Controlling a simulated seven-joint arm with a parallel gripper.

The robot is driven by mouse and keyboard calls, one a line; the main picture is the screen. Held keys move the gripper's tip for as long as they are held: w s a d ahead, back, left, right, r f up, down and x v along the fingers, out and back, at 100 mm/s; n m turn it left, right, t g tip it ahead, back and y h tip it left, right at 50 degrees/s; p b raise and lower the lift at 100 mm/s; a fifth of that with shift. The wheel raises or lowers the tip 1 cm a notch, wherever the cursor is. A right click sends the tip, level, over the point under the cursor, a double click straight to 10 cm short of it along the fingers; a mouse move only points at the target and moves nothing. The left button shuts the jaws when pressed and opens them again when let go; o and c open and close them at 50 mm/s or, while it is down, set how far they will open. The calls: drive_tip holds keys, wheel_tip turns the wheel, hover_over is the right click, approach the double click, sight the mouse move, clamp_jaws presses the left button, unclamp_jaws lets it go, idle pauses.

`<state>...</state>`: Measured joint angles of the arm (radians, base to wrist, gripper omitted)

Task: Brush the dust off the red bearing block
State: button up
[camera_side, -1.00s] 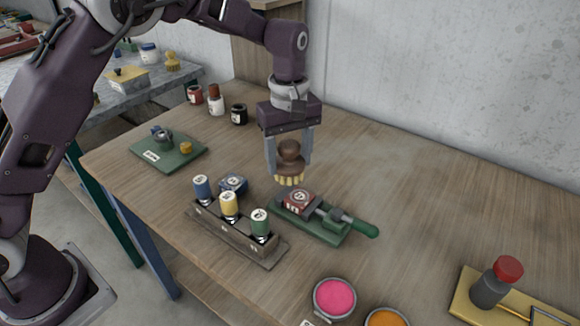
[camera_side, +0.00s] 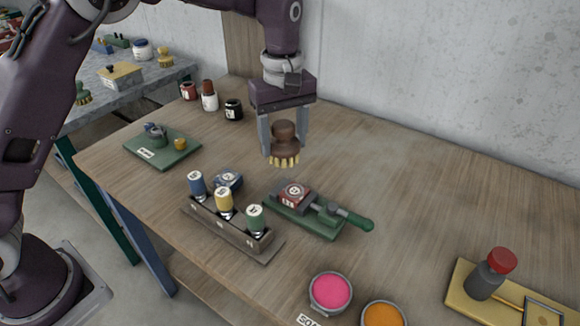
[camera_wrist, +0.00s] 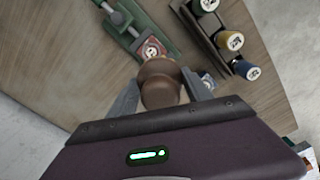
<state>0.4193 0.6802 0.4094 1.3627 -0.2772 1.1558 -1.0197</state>
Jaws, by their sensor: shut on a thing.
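My gripper (camera_side: 284,140) is shut on a brown brush (camera_side: 284,133) with pale yellow bristles pointing down. The brush hangs in the air above and slightly behind the red bearing block (camera_side: 294,193), clear of it. The block sits in a green clamp (camera_side: 319,222) with a green handle on the table. In the wrist view the brush (camera_wrist: 160,85) partly covers the block (camera_wrist: 151,49). Whether dust lies on the block is too small to tell.
A wooden rack (camera_side: 236,235) with blue, yellow and green spools stands left of the clamp. A blue block (camera_side: 228,179) lies behind it. Pink (camera_side: 330,292) and orange (camera_side: 383,316) bowls are in front. The table's right rear is clear.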

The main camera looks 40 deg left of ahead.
drive_tip(key=shift+f, duration=3.85)
drive_tip(key=shift+d+f, duration=0.15)
drive_tip(key=shift+d, duration=0.15)
drive_tip(key=shift+c, duration=0.7)
drive_tip(key=shift+d+f, duration=0.1)
drive_tip(key=shift+d, duration=2.45)
drive_tip(key=shift+a, duration=2.8)
drive_tip(key=shift+a+r, duration=0.1)
drive_tip(key=shift+r, duration=4.05)
